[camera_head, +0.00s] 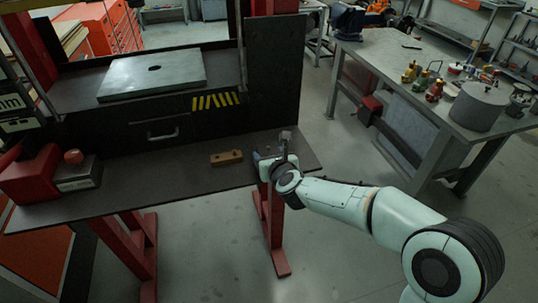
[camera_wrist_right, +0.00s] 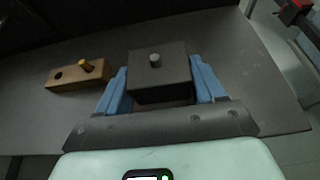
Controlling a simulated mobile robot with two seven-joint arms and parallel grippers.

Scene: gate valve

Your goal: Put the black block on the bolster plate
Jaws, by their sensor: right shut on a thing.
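The bolster plate (camera_head: 180,83) is a flat grey steel slab with a dark hole in its middle, lying on the press bed at the upper left of the head view. The black block (camera_wrist_right: 157,82), with a short grey peg on top, sits between the blue fingers of my right gripper (camera_wrist_right: 160,85) in the right wrist view. My right gripper (camera_head: 262,158) is shut on the block, low over the right part of the dark bench. I cannot tell whether the block touches the bench. In the head view the block is not clearly distinguishable. My left gripper is not in view.
A wooden block (camera_head: 226,158) with a peg lies on the dark bench (camera_head: 150,180), left of my right gripper. A red box (camera_head: 32,176) stands at the bench's left end. A dark upright panel (camera_head: 273,75) rises right of the plate. A grey worktable (camera_head: 400,65) stands at right.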

